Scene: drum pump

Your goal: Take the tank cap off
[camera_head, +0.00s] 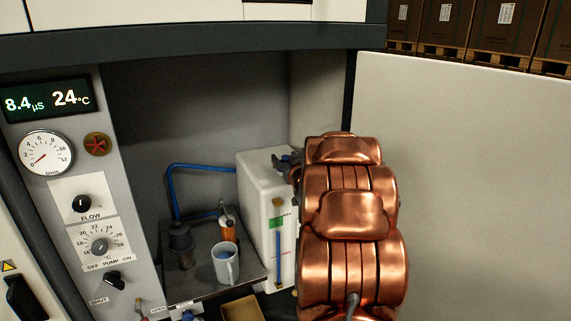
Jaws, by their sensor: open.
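The white tank (256,182) stands at the back right of the cabinet recess, with a sight tube and a green mark on its front. My gripper (284,162) is small and dark in this view, at the right part of the tank's top. It is open. The tank cap cannot be told apart from the gripper there; my copper-coloured arm and the gripper hide much of that area. I cannot tell whether the fingers are around the cap or touching it.
A blue hose (200,167) runs to the tank. A dark pump-like cylinder (181,243), an orange-brown container (227,218) and a grey mug (225,264) stand on the shelf left of the tank. A control panel (125,200) is at left, an open door (470,180) at right.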

